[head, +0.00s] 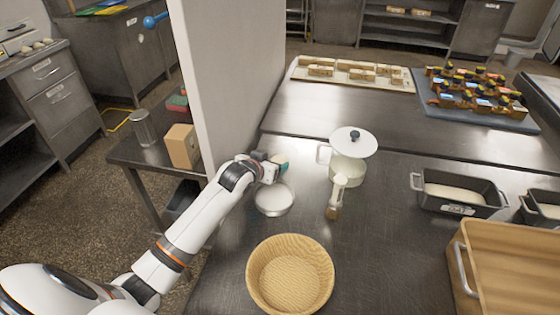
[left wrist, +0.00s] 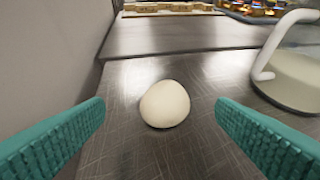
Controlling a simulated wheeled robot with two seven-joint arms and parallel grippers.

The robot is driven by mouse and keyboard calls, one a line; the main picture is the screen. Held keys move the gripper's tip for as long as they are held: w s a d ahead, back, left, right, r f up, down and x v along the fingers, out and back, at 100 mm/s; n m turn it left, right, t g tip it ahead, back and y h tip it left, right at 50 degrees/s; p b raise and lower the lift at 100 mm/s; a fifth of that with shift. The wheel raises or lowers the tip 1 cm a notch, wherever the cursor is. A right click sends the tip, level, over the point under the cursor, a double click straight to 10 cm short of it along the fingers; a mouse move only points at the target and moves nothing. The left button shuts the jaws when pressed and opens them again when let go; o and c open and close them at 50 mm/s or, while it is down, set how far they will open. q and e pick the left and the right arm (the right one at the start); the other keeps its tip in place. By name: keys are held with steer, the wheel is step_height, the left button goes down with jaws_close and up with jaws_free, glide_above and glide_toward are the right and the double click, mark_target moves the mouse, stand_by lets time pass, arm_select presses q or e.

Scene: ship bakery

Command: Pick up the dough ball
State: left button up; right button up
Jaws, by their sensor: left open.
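The dough ball (left wrist: 165,104) is a smooth, pale, roundish lump on the dark metal worktop, in the middle of the left wrist view. My left gripper (head: 281,163) has teal fingers spread wide, one on each side of the ball in the left wrist view, with clear gaps and nothing between them touching it. The ball appears ahead of the fingertips. In the head view I cannot make out the ball; my left gripper and wrist seem to hide it. My right gripper is not in either view.
A white lidded pot (head: 348,165) stands right of my left gripper; it also shows in the left wrist view (left wrist: 295,80). A white round dish (head: 274,199) and a wicker basket (head: 254,272) are nearer. A pale wall (head: 232,75) rises on the left. Loaf tins (head: 460,209) stand right.

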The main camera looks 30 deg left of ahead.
mark_target(277, 161)
arm_select(q)
steer(key=shift+s+d+f+x, duration=0.1)
steer(key=shift+f+x, duration=0.05)
steer(key=shift+x, duration=0.75)
steer(key=shift+s+d+f+x, duration=0.1)
steer(key=shift+f+x, duration=0.05)
steer(key=shift+x, duration=0.75)
steer(key=shift+s+d+f+x, duration=0.1)
steer(key=shift+f+x, duration=0.05)
steer(key=shift+x, duration=0.75)
steer(key=shift+w, duration=0.1)
steer(key=c, duration=1.1)
